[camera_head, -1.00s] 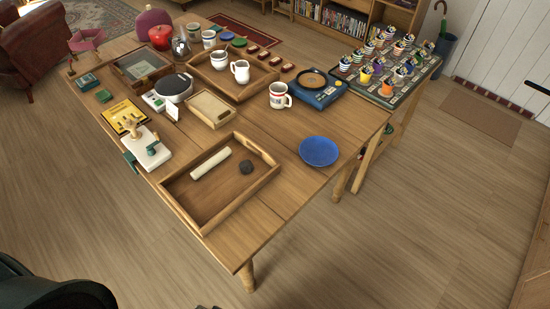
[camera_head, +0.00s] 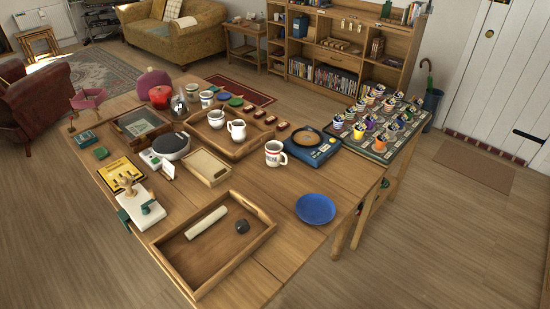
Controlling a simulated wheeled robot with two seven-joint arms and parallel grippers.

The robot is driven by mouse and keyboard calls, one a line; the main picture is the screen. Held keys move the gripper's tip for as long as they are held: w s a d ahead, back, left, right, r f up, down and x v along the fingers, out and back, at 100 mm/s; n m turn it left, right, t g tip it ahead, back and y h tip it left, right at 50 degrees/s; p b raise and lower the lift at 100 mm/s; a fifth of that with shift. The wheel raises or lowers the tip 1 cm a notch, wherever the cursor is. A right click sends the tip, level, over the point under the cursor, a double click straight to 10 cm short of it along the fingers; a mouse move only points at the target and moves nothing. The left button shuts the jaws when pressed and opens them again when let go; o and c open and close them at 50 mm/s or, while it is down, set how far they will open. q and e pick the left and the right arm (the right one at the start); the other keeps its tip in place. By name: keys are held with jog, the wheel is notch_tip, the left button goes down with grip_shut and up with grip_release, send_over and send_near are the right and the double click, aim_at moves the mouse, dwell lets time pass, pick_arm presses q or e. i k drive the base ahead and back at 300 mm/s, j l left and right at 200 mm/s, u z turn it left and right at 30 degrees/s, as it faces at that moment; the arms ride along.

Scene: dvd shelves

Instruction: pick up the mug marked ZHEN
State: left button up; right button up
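A white mug (camera_head: 275,154) with a small coloured print stands upright on the wooden table, left of a blue device. A white cup (camera_head: 216,119) stands in the rear wooden tray beside a white pitcher (camera_head: 237,130). Two more light cups stand behind that tray, one here (camera_head: 207,98) and one to its left (camera_head: 192,91). Lettering on all of them is too small to read, so I cannot tell which is marked ZHEN. Neither of my grippers is in view.
A front wooden tray (camera_head: 171,251) holds a pale roll and a dark lump. A blue plate (camera_head: 315,208) lies near the table's right edge. A board (camera_head: 373,154) crowded with small cups stands at the right. Floor is open at the lower right.

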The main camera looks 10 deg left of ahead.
aim_at(274, 154)
jog(key=i+l+u, duration=0.2)
jog(key=i+l, duration=0.4)
jog(key=i+l+u, duration=0.2)
jog(key=i+l, duration=0.35)
jog(key=l, duration=0.15)
